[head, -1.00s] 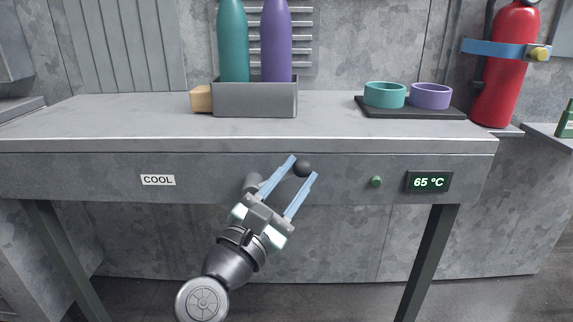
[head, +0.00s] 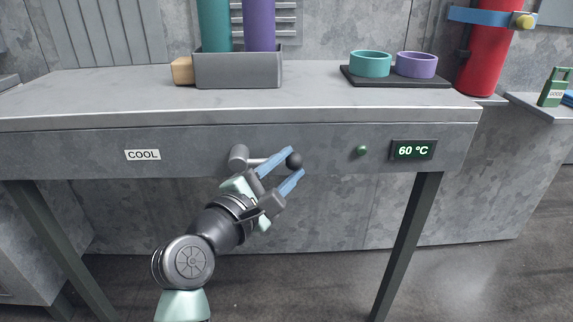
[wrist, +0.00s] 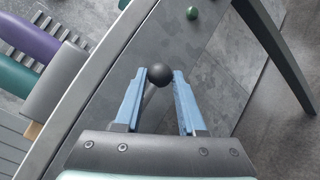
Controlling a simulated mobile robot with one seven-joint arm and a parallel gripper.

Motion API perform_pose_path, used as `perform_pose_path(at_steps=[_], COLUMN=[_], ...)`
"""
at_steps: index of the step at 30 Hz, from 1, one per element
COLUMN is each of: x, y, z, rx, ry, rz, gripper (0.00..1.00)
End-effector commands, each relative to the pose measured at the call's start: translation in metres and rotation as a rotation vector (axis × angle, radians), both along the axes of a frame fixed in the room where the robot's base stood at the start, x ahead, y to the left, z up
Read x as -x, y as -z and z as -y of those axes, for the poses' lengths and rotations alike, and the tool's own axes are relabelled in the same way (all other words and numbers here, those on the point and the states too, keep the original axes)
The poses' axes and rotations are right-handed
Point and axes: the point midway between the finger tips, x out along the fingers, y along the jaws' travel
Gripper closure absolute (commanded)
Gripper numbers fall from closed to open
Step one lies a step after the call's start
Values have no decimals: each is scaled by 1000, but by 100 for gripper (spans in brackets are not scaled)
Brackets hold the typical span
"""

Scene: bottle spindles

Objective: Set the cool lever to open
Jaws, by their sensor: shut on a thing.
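The cool lever (head: 256,162) is on the front panel of the bench, to the right of the COOL label (head: 143,155). It has a grey pivot at its left and a thin rod running right to a black ball knob (head: 294,160); the rod lies roughly level. My gripper (head: 293,162) has its blue fingers around the lever near the knob and is shut on it. In the wrist view the knob (wrist: 161,74) sits between the fingertips, with the rod running back between the fingers.
A display (head: 413,150) reads 60 °C, beside a small green knob or light (head: 362,150). On the bench, a grey box (head: 238,72) holds a teal and a purple bottle. Two rings stand on a dark tray (head: 395,80). A red extinguisher (head: 489,60) is at right.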

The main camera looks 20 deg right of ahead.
Motion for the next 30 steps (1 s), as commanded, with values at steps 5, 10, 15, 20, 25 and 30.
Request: perform_pose_path(at_steps=[5,10,15,20,25,30], x=[0,0,0,0,2,17], y=[3,3,2,2,0,-2], z=[1,1,0,0,-4,-24], rx=[-8,-8,-6,-5,-3,0], ry=[2,2,2,1,-1,-5], rz=[-3,-3,-2,-1,-1,-1], gripper=[100,55,31,31,31,31])
